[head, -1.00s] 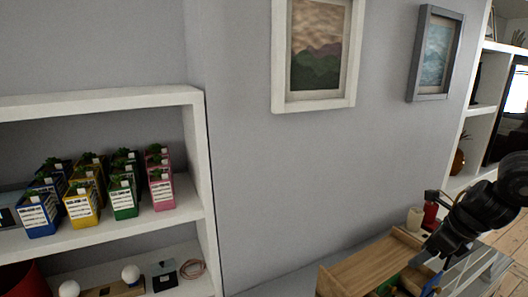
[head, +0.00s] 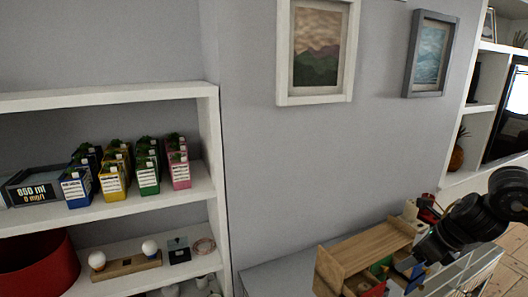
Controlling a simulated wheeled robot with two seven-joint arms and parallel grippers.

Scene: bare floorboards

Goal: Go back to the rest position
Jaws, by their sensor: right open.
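My right gripper (head: 424,258) is at the lower right of the head view, at the end of a black arm that comes in from the right edge. It is open, and its tips are by the wooden box on the low surface. I cannot tell whether they touch anything. My left gripper is not in the view.
A white shelf (head: 120,215) at left holds rows of blue, yellow, green and pink cartons (head: 148,175). Below are a red bin (head: 38,262) and a wooden block with white knobs (head: 125,266). A wooden box (head: 362,252) stands against the wall at lower right.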

